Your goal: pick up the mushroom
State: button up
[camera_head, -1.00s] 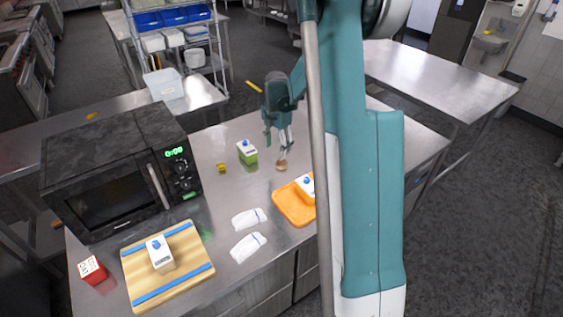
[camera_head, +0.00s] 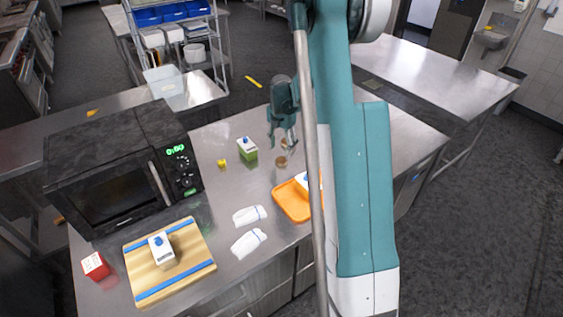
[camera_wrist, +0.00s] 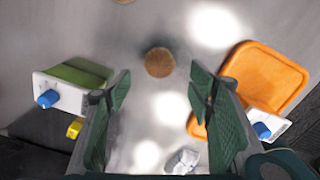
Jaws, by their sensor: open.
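A small round brown thing, which looks to be the mushroom (camera_head: 281,161), lies on the metal counter between the green carton and the orange tray. In the wrist view the mushroom (camera_wrist: 159,62) is whole and uncovered, centred just beyond the fingertips. My gripper (camera_head: 284,147) hangs over the counter close to the mushroom, fingers pointing down. In the wrist view my gripper (camera_wrist: 160,76) has its two green fingers wide apart with nothing between them. I cannot tell the exact height of the fingertips above the counter.
A green carton (camera_head: 247,151) and a yellow cube (camera_head: 222,163) stand to the left. The orange tray (camera_head: 283,203) holds a white carton.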

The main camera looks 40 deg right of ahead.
aim_at(281, 158)
jog(key=shift+f, duration=0.75)
jog(key=shift+f, duration=0.15)
jog(key=shift+w+d+f, duration=0.1)
jog(key=shift+f, duration=2.35)
jog(key=c, duration=0.9)
